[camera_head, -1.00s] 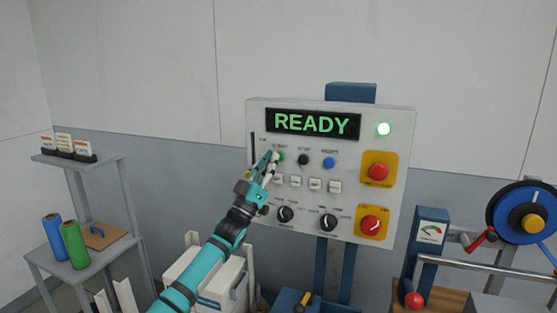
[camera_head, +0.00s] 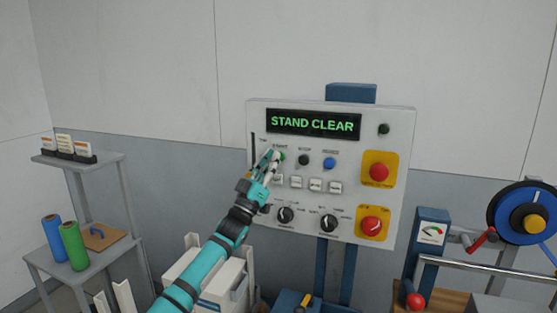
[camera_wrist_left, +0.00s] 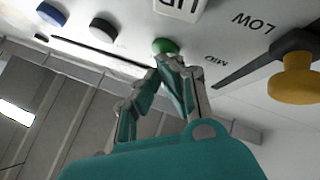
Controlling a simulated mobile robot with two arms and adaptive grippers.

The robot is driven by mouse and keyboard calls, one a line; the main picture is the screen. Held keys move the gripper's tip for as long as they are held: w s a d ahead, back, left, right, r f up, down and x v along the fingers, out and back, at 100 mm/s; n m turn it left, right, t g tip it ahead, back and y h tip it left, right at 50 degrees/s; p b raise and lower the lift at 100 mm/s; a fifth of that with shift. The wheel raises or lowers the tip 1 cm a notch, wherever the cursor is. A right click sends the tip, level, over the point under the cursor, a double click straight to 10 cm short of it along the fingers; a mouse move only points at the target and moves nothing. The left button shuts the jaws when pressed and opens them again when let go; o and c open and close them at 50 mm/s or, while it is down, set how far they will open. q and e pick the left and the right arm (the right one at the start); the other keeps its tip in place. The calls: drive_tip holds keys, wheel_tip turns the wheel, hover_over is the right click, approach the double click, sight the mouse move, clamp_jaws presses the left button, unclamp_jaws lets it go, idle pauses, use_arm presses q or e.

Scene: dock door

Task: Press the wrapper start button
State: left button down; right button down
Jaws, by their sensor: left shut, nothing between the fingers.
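The control panel (camera_head: 390,205) is a pale box on a blue post. Its display (camera_head: 313,124) reads "STAND CLEAR" in green, and the round lamp (camera_head: 383,129) beside it is dark. The green start button (camera_head: 281,156) is at the upper left of the panel; it also shows in the left wrist view (camera_wrist_left: 165,46). My left gripper (camera_head: 274,154) is shut and empty, with its fingertips at the green button. In the left wrist view the fingertips (camera_wrist_left: 170,62) overlap the button's lower edge; I cannot tell whether they still press it. My right gripper is not in view.
A black button (camera_head: 304,160) and a blue button (camera_head: 330,163) sit right of the green one. Red buttons on yellow plates (camera_head: 379,169) are at the panel's right. A shelf (camera_head: 75,265) with film rolls stands left; a blue reel (camera_head: 522,222) stands right.

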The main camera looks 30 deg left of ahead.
use_arm(q)
drive_tip(key=shift+h, duration=0.3)
drive_tip(key=shift+s+d+p, duration=0.25)
drive_tip(key=shift+s+p, duration=0.2)
drive_tip(key=shift+s, duration=0.35)
drive_tip(key=shift+s, duration=0.1)
